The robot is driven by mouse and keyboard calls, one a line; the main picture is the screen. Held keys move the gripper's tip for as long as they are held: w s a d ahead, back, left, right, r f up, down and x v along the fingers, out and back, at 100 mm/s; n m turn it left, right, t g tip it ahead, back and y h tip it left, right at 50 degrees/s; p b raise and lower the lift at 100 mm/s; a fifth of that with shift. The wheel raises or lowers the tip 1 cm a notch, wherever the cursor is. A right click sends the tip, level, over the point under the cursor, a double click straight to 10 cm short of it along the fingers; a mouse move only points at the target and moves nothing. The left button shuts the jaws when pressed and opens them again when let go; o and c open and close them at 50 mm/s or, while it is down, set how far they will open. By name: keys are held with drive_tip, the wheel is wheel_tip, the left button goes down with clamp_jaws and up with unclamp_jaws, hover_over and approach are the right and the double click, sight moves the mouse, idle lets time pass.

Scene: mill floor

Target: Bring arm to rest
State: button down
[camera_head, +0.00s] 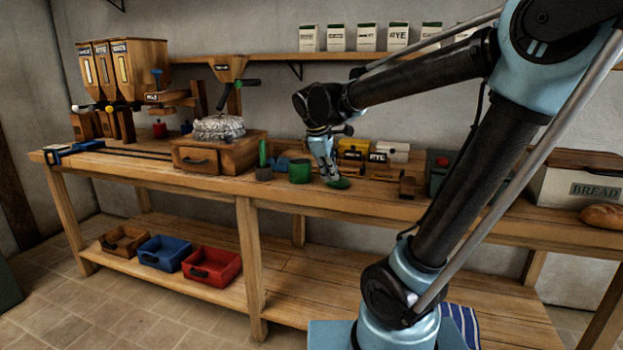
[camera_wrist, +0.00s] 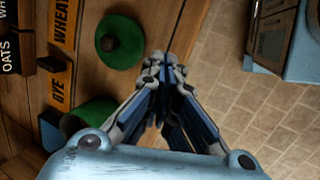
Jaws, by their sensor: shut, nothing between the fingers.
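My arm reaches from the right over the wooden bench (camera_head: 220,185). My gripper (camera_head: 328,181) points down at the bench, beside a green lid (camera_head: 341,183) and to the right of a green pot (camera_head: 299,171). In the wrist view my gripper (camera_wrist: 155,60) has its fingers together with nothing between them. The green lid (camera_wrist: 121,42), with a dark round knob, lies on the bench close to the fingertips. The green pot (camera_wrist: 88,118) is partly hidden behind the gripper's body.
Yellow and white labelled blocks (camera_head: 354,150) stand behind my gripper. A wooden mill (camera_head: 205,152) stands to the left. A bread box (camera_head: 585,185) and a loaf (camera_head: 603,217) are at the right. A shelf (camera_head: 290,57) with several packets runs above.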

drive_tip(key=s+d+f+m, duration=0.2)
drive_tip(key=s+d, duration=0.1)
drive_tip(key=s+d+f+m, duration=0.2)
drive_tip(key=s+d, duration=0.1)
drive_tip(key=s+d+f+m+g+y, duration=0.1)
drive_tip(key=s+d+f+m, duration=0.1)
drive_tip(key=s+d, duration=0.1)
drive_tip(key=shift+s+d+f+m, duration=0.2)
drive_tip(key=shift+d+f+m, duration=0.1)
drive_tip(key=shift+m, duration=0.1)
drive_tip(key=s+d+f+m+y, duration=0.1)
drive_tip(key=s+d+f+m, duration=0.2)
drive_tip(key=s+f+m, duration=0.5)
drive_tip(key=shift+s+d+f+y, duration=0.4)
drive_tip(key=shift+s+f, duration=0.55)
drive_tip(key=shift+s, duration=0.1)
drive_tip(key=shift+w+f, duration=0.2)
drive_tip(key=shift+w, duration=0.25)
